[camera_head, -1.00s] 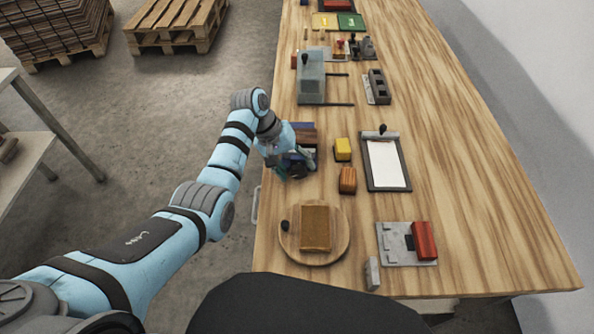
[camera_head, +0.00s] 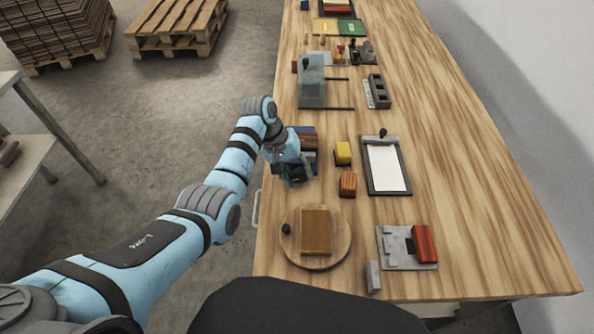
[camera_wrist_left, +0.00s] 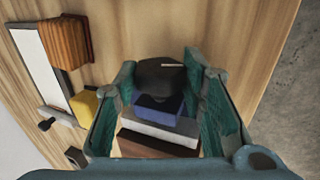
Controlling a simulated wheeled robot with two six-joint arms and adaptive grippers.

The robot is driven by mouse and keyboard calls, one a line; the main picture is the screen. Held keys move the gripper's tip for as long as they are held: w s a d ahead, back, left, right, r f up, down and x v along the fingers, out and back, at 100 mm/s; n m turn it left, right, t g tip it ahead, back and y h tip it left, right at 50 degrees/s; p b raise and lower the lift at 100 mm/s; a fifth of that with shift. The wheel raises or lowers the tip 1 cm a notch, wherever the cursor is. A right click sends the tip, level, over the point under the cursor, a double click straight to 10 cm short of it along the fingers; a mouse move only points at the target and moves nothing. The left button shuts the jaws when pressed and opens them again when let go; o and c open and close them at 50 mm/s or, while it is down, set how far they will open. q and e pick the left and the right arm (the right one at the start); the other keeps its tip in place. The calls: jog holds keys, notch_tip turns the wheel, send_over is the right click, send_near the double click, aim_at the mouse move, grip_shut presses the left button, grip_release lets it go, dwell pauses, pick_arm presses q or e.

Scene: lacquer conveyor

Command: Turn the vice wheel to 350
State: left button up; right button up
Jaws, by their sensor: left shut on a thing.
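The vice (camera_head: 309,142) sits at the table's left edge in the head view, partly covered by my left gripper. In the left wrist view, the vice (camera_wrist_left: 160,127) shows blue, pale grey and brown blocks. Its dark round wheel (camera_wrist_left: 162,80) has a short white mark near the top edge. My left gripper (camera_head: 293,180) is at the vice's near end. In the left wrist view its two green fingers are on either side of the wheel, shut on it. The wheel is hidden in the head view. My right gripper is not in view.
A yellow block (camera_head: 342,153) and an orange-brown block (camera_head: 348,184) stand right of the vice. A clipboard with white paper (camera_head: 385,167) lies farther right. A round wooden board (camera_head: 290,250) with a brown block is nearer. The table's right side is clear.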

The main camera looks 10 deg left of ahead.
pick_arm(q)
jog(key=shift+d+r+y+p, duration=0.15)
jog(key=shift+y+p, duration=0.45)
jog(key=shift+y, duration=0.3)
jog(key=shift+w+d+g+y+b, duration=0.1)
jog(key=shift+g+y+b, duration=0.2)
jog(key=shift+y, duration=0.4)
jog(key=y+b, duration=0.1)
jog(key=b, duration=0.1)
jog(key=y+b, duration=0.1)
jog(key=b, duration=0.1)
jog(key=shift+d+f, duration=0.1)
jog(key=shift+f, duration=0.3)
jog(key=shift+r+g+y+b, duration=0.3)
jog(key=shift+y+b, duration=0.4)
jog(key=shift+b, duration=0.3)
jog(key=o, duration=1.1)
jog(key=shift+o, duration=0.2)
